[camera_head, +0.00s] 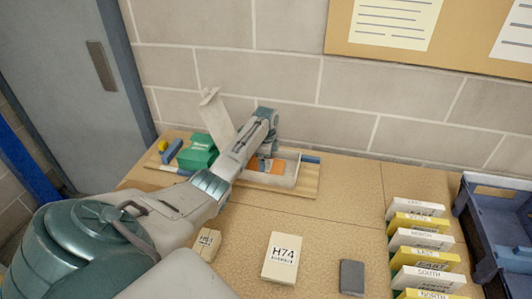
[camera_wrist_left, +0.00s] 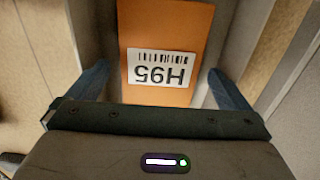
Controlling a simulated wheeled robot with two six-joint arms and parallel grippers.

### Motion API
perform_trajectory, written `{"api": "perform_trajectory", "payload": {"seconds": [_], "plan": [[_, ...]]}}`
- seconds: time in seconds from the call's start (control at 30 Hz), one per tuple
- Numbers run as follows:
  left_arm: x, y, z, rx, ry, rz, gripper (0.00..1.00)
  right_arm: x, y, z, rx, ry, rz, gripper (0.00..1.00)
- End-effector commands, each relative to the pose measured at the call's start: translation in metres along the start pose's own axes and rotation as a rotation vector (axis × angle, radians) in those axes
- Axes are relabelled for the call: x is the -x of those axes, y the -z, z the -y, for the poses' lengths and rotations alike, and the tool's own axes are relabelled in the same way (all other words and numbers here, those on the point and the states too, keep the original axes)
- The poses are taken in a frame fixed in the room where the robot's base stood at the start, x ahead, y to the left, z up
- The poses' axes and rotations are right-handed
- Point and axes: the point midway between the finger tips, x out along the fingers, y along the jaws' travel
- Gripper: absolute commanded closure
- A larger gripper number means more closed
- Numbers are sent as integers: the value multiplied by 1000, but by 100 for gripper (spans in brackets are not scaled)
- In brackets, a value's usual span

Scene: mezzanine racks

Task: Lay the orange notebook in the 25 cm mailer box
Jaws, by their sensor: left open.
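The orange notebook (camera_head: 277,166) lies inside a pale open box (camera_head: 284,181), which appears to be the mailer box, at the back of the table. In the left wrist view the orange notebook (camera_wrist_left: 165,30) bears a white label reading H95. My left gripper (camera_head: 265,160) reaches down over the box. In the left wrist view its two fingers (camera_wrist_left: 158,85) are apart, one on each side of the notebook, and no grip on it shows. The arm hides part of the box and notebook. My right gripper is not in view.
The box stands on a wooden board (camera_head: 311,186) with a green box (camera_head: 198,151) and small blue and yellow items. In front lie a white H74 box (camera_head: 281,258), a smaller pale box (camera_head: 207,243) and a dark block (camera_head: 352,277). Labelled cards (camera_head: 424,257) and a blue crate (camera_head: 486,225) are right.

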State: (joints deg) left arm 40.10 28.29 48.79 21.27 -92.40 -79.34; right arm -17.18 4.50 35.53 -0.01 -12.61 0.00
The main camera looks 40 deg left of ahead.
Motion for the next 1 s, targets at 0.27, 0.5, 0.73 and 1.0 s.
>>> {"api": "perform_trajectory", "payload": {"seconds": [0.27, 0.5, 0.73, 1.0], "plan": [[49, 0, 1, -1, 6, 0, 0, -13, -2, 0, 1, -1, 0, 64], [90, 0, 1, 0, 4, 0, 0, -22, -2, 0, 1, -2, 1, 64], [103, 0, 0, 0, 2, 0, 0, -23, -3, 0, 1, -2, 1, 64], [102, 0, 0, 0, 1, 0, 0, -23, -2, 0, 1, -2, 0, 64]]}}
